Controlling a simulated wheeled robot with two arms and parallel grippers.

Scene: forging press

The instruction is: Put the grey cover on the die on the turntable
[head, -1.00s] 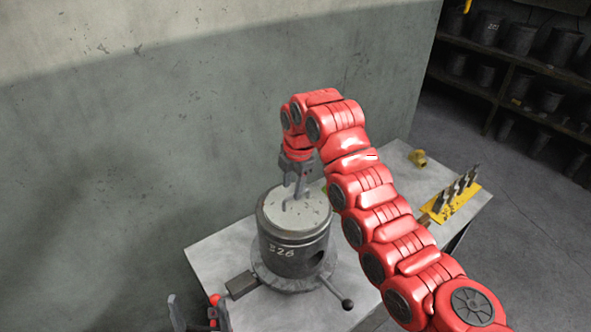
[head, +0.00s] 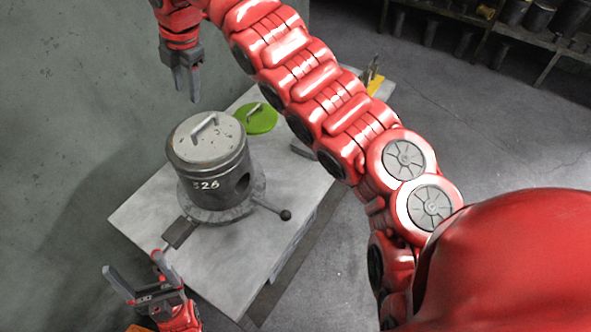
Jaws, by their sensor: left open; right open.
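The grey cover (head: 188,147), a round lid with a bar handle on top, lies flat on the dark cylindrical die (head: 215,184) marked 326. The die stands upright on the turntable (head: 225,215), which has a side lever with a ball knob. My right gripper (head: 188,98) is open and empty, above and behind the cover, apart from its handle. My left gripper (head: 138,276) is open and empty at the lower left, in front of the table, away from the die.
The grey table (head: 245,265) has bare room in front of the turntable. A green disc with a handle (head: 262,119) lies behind the die. Shelves (head: 480,30) stand at the back.

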